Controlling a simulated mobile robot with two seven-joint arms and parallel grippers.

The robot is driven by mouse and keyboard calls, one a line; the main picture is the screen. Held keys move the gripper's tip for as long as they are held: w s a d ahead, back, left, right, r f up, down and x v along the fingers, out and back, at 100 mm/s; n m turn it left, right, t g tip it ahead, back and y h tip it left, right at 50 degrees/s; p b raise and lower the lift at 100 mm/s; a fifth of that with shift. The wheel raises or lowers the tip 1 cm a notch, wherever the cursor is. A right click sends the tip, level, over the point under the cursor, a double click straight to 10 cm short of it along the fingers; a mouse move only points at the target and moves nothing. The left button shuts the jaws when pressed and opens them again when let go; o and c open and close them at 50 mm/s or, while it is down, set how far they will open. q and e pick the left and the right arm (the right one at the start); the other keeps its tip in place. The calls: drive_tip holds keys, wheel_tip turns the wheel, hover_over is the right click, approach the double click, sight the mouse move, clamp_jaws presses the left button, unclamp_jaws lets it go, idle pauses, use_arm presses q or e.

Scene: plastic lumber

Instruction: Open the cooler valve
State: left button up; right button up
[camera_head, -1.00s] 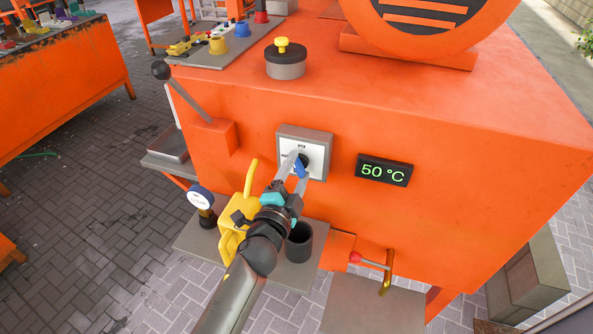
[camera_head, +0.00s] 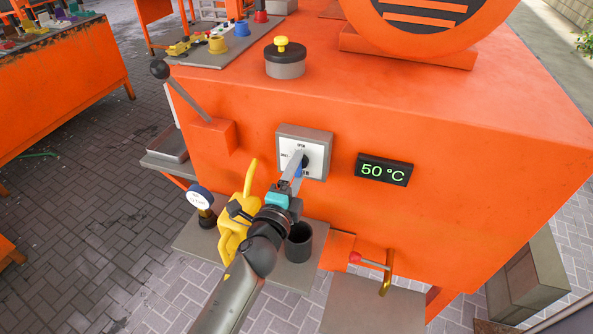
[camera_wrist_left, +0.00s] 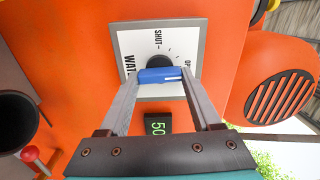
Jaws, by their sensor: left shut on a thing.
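The cooler valve is a blue handle (camera_head: 299,171) on a black hub, on a white dial plate (camera_head: 289,146) in a grey frame on the orange machine's front. In the left wrist view the blue handle (camera_wrist_left: 160,76) lies between the two grey fingers, and the plate (camera_wrist_left: 133,45) reads "SHUT", part of "OPEN" and "WAT…". My left gripper (camera_head: 297,174) is shut on the handle; it also shows in the left wrist view (camera_wrist_left: 160,82). The fingers partly hide the handle and plate. I cannot tell which mark the handle points at. My right gripper is not in view.
A display (camera_head: 384,170) reading 50 °C is right of the dial. A black-knobbed lever (camera_head: 186,96) is at the left. A yellow part (camera_head: 236,220), a gauge (camera_head: 200,197) and a dark cup (camera_head: 299,242) crowd the space by my arm. A red-knobbed lever (camera_head: 370,261) is lower right.

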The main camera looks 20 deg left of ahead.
use_arm(q)
drive_tip(key=o, duration=1.4)
drive_tip(key=shift+s, duration=0.1)
drive_tip(key=s, duration=0.5)
drive_tip(key=s+b, duration=0.1)
drive_tip(key=s, duration=0.4)
drive_tip(key=s+b, duration=0.1)
drive_tip(key=s, duration=0.4)
drive_tip(key=shift+a, duration=0.25)
